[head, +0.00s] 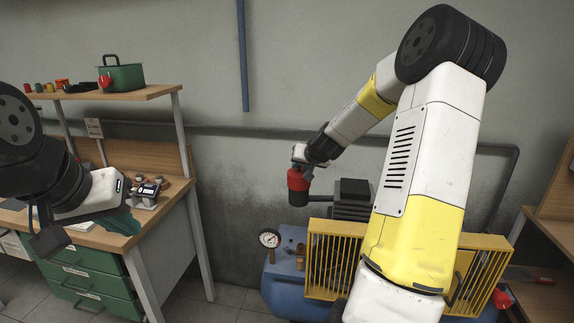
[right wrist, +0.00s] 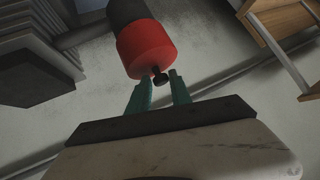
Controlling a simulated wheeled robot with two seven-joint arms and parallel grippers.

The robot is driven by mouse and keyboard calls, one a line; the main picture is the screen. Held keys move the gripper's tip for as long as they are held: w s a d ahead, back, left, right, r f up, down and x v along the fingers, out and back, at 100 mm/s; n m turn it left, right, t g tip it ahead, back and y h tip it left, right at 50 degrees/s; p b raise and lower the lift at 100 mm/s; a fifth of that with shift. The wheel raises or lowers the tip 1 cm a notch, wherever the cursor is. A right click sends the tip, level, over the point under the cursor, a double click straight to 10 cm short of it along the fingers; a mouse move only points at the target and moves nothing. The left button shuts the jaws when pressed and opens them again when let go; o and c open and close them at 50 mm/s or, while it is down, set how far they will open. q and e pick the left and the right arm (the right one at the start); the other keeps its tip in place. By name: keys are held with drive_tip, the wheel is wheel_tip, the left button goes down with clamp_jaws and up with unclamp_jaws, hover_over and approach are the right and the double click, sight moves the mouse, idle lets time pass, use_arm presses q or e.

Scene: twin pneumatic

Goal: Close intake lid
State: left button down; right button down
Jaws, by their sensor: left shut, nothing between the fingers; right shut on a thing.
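The intake lid appears to be the red cap (head: 299,180) on the dark intake cylinder (head: 297,198) of the compressor (head: 283,285). In the right wrist view the red cap (right wrist: 145,48) has a small black knob (right wrist: 160,79) on its end. My right gripper (right wrist: 160,88) is shut on this knob, with a green finger on each side. In the head view my right gripper (head: 302,165) is just above the cap. Whether the cap is fully seated is unclear. My left gripper (head: 124,224) is shut and empty beside the workbench edge.
A workbench (head: 165,220) with green drawers stands at the left; its shelf holds a green toolbox (head: 121,77). A yellow guard (head: 335,258), a pressure gauge (head: 269,238) and a dark finned block (head: 352,198) surround the intake. Another wooden bench (head: 552,230) is at the right.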

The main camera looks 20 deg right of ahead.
drive_tip(key=shift+s+a+f+g, duration=0.15)
drive_tip(key=shift+s+f, duration=0.2)
drive_tip(key=shift+f, duration=0.25)
drive_tip(key=shift+s+d+f+g, duration=0.15)
drive_tip(key=shift+s+f, duration=0.15)
drive_tip(key=shift+f, duration=0.25)
drive_tip(key=c, duration=1.3)
unclamp_jaws()
drive_tip(key=shift+s+d+r, duration=0.1)
drive_tip(key=shift+s+r, duration=0.7)
drive_tip(key=shift+r, duration=0.35)
drive_tip(key=shift+s+r, duration=0.85)
drive_tip(key=shift+r, duration=0.35)
drive_tip(key=shift+s+d+r, duration=0.1)
drive_tip(key=shift+s+r, duration=0.7)
drive_tip(key=shift+r, duration=0.35)
